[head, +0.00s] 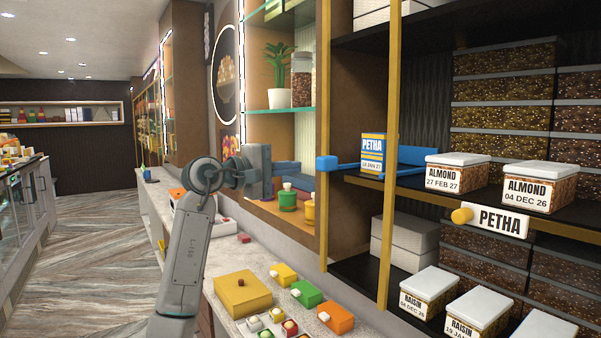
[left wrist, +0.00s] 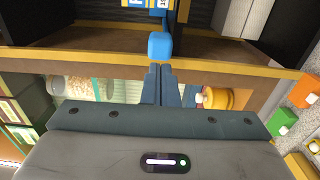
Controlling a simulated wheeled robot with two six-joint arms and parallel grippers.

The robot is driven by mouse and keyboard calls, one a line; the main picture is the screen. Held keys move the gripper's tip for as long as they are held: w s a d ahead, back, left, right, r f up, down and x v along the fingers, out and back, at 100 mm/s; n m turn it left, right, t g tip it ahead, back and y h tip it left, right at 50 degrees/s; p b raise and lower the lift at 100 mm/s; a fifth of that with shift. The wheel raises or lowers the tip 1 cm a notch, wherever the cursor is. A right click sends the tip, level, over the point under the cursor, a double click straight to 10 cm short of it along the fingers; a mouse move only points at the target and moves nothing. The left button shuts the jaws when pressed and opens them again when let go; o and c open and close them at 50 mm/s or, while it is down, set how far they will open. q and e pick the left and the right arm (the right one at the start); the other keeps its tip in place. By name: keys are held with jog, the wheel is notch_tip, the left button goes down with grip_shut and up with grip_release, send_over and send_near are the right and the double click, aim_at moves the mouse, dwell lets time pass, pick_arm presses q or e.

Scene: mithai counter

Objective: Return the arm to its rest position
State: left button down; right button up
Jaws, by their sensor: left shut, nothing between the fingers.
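My left arm comes up from the bottom in the head view. Its grey gripper (head: 298,168) points right toward the shelf unit, level with the upper shelf. In the left wrist view the two dark fingers (left wrist: 160,70) lie together, shut and empty. Just beyond their tips is a blue knob (left wrist: 159,46), which also shows at the shelf edge in the head view (head: 326,163). I cannot tell whether the tips touch it. My right gripper is not in view.
A blue-and-yellow PETHA box (head: 373,153) stands on the shelf near the knob. ALMOND boxes (head: 457,172) stand further right. Below, the counter holds a yellow box (head: 242,292) and small coloured boxes (head: 307,292).

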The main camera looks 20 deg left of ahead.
pick_arm(q)
jog(key=b+v, duration=0.1)
jog(key=v, duration=0.2)
dwell(0.5)
